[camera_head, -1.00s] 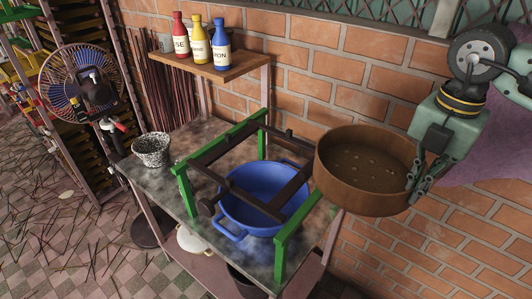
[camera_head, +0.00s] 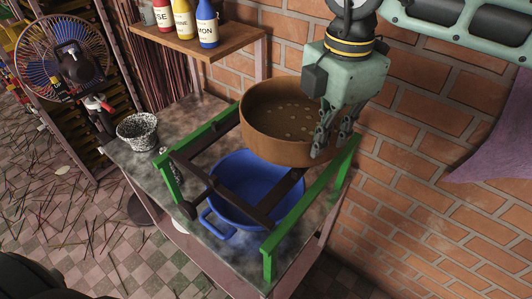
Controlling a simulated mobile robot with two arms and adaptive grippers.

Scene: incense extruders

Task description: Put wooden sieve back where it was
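The wooden sieve (camera_head: 282,146) is a round brown pan with small holes in its floor. My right gripper (camera_head: 327,143) is shut on its right rim and holds it roughly level. The sieve is over the rear right part of the green-and-brown wooden frame (camera_head: 316,205) and hides part of it. I cannot tell whether it touches the frame. Under the frame's bars a blue basin (camera_head: 228,183) stands on the grey table. My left gripper is not in view.
A speckled pot (camera_head: 138,134) stands at the table's left. A wooden shelf (camera_head: 205,48) with several bottles hangs on the brick wall behind. A fan (camera_head: 66,58) stands at the left.

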